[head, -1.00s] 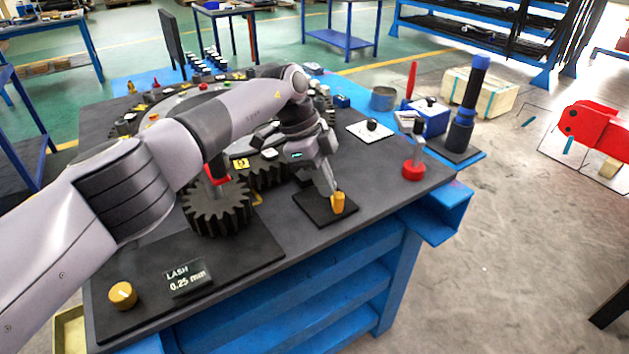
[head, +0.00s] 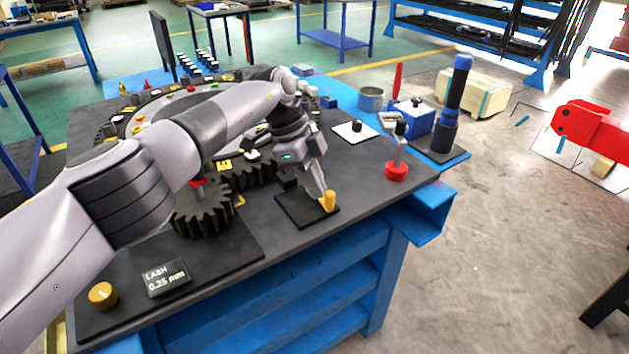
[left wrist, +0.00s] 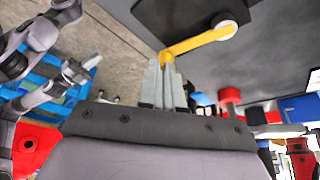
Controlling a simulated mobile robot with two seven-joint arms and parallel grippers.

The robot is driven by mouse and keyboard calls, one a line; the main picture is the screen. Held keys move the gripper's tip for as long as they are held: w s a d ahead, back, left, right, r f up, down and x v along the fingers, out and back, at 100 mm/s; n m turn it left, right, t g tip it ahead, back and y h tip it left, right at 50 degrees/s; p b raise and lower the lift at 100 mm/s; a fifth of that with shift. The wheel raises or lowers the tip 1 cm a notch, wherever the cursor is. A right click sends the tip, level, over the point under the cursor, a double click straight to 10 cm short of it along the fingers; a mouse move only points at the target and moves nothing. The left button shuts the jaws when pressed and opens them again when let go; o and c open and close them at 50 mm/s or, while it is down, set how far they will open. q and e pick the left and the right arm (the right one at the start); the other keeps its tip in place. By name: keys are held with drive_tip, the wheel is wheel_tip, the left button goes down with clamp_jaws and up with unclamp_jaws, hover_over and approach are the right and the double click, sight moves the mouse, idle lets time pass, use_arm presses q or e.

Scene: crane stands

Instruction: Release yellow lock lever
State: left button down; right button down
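The yellow lock lever (head: 328,201) stands on a small black plate (head: 291,212) near the front edge of the dark bench top. My left gripper (head: 322,193) reaches down to the lever's upright handle, its fingertips close together at it. In the left wrist view, the lever's yellow arm (left wrist: 200,41) runs from a pale round pivot (left wrist: 224,21) to the fingertips of my left gripper (left wrist: 165,65). The handle appears pinched between the fingers, which partly hide it.
A black gear (head: 203,213) and a display (head: 166,278) reading 0.25 mm lie left of the plate. A red-based post (head: 396,170) stands to the right, and a blue-and-black column (head: 455,105) beyond it. The bench's front edge is close to the lever.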

use_arm(q)
drive_tip(key=shift+s+f, duration=0.15)
drive_tip(key=shift+f, duration=0.05)
